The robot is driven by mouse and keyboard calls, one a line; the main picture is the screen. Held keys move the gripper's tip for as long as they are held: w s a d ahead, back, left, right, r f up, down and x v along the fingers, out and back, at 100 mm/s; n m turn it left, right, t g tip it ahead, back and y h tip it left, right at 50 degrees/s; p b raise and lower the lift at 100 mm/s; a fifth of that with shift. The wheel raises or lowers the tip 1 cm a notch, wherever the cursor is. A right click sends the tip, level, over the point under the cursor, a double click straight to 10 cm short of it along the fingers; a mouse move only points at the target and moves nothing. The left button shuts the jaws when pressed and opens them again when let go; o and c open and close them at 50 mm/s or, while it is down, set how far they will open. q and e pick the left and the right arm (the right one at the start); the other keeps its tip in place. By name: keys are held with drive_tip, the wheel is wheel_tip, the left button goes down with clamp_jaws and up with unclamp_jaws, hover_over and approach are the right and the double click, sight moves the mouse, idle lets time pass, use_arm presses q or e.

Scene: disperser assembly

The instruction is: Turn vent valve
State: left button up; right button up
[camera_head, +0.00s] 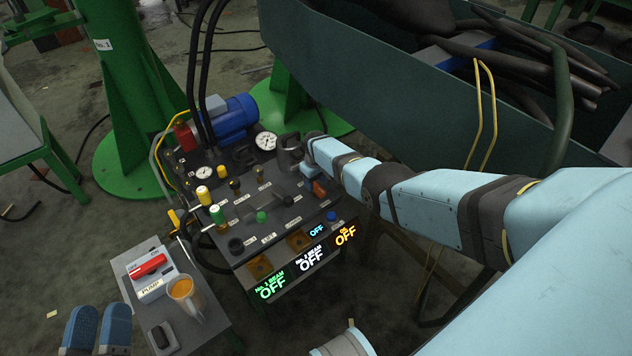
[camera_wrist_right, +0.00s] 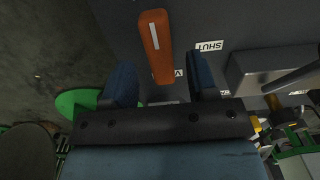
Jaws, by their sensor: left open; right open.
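The vent valve lever, an orange handle with a pale stripe (camera_wrist_right: 154,38), shows in the right wrist view. Its near end lies between the two blue fingertips of my right gripper (camera_wrist_right: 160,68), with a gap on each side. The gripper is open and holds nothing. In the head view an orange handle (camera_head: 319,188) shows on the right side of the control panel, just below my right wrist. My right fingertips are not clear in that view. My left gripper (camera_head: 98,325) is open and empty at the bottom left, beside the small side table.
The control panel (camera_head: 248,216) carries several knobs, gauges and lit OFF displays. A "SHUT" label (camera_wrist_right: 209,46) and a grey block (camera_wrist_right: 265,70) sit right of the lever. The side table (camera_head: 205,330) holds a PUMP box (camera_head: 152,287) and an orange-filled cup (camera_head: 184,292).

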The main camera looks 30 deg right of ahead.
sight(316, 185)
wheel_tip(316, 185, up, 5)
drive_tip(key=p, duration=0.2)
drive_tip(key=shift+f+p, duration=0.15)
drive_tip(key=shift+p, duration=0.25)
use_arm(q)
drive_tip(key=s+a+f+g+y+p, duration=0.2)
drive_tip(key=a+f+g+y+p, duration=0.2)
drive_tip(key=f, duration=0.7)
drive_tip(key=shift+s+a+g+y, duration=0.15)
drive_tip(key=shift+a+g+y, duration=0.4)
drive_tip(key=shift+g, duration=0.25)
use_arm(e)
wheel_tip(316, 185, up, 7)
use_arm(q)
drive_tip(key=shift+r, duration=0.15)
